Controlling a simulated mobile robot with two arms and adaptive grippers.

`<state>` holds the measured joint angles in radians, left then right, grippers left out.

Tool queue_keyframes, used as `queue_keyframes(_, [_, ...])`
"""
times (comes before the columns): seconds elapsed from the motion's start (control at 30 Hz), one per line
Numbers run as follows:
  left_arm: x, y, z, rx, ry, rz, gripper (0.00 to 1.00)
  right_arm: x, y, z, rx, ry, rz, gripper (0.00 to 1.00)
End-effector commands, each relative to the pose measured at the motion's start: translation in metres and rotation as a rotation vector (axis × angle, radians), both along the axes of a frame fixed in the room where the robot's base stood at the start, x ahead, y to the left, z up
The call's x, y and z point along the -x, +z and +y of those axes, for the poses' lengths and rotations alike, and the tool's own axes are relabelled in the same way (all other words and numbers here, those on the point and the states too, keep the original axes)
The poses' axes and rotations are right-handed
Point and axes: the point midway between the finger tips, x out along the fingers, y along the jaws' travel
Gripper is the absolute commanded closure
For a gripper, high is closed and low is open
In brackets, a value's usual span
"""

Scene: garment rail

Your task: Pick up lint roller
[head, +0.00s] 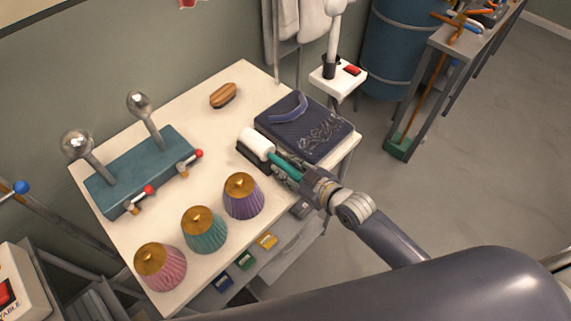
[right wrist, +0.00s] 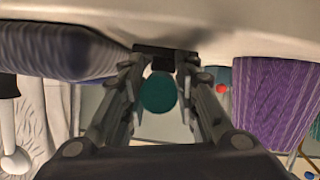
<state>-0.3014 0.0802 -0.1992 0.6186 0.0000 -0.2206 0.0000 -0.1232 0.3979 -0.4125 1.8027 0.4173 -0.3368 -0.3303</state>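The lint roller has a white roller head (head: 256,143) and a teal handle (head: 287,163). It lies in a dark stand (head: 252,157) near the table's right side, its handle pointing toward my right arm. My right gripper (head: 292,172) is at the handle end. In the right wrist view, the round teal handle end (right wrist: 158,93) shows between the spread fingers of the right gripper (right wrist: 163,82). A gap shows beside the handle, so the fingers look open. My left gripper is out of view.
A dark blue folded garment (head: 308,125) lies just behind the roller. A purple pleated shade (head: 243,197), a teal one (head: 204,231) and a pink one (head: 160,268) stand along the front. A wooden brush (head: 223,95) lies at the back, with clear tabletop (head: 205,130) before it.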

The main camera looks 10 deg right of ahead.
Motion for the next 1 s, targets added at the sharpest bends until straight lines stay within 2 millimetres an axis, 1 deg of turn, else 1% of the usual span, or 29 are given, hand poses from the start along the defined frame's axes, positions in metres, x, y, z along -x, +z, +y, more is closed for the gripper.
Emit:
queue_keyframes(0.07, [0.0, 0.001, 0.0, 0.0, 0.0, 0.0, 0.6, -0.003, -0.001, 0.002, -0.001, 0.0, 0.0, 0.72])
queue_keyframes(0.3, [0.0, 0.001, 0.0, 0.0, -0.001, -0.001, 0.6, -0.003, -0.002, 0.002, 0.0, 0.001, 0.0, 0.72])
queue_keyframes(0.37, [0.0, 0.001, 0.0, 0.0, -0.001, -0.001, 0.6, -0.003, -0.002, 0.002, 0.0, 0.001, 0.0, 0.86])
queue_keyframes(0.4, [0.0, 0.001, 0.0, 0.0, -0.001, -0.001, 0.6, -0.003, -0.002, 0.002, 0.0, 0.001, 0.0, 0.95])
queue_keyframes(0.43, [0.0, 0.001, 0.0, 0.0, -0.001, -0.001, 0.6, -0.003, -0.002, 0.002, 0.0, 0.001, 0.0, 1.0])
queue_keyframes(0.77, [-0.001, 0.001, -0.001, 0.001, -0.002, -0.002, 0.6, -0.003, -0.001, 0.002, -0.001, 0.0, -0.001, 1.0])
queue_keyframes(0.87, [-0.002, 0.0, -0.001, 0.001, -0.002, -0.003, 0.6, -0.004, 0.006, 0.002, 0.0, 0.001, -0.002, 1.0])
queue_keyframes(1.0, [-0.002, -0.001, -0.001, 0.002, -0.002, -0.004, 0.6, -0.003, 0.026, 0.002, -0.002, 0.001, -0.005, 1.0])
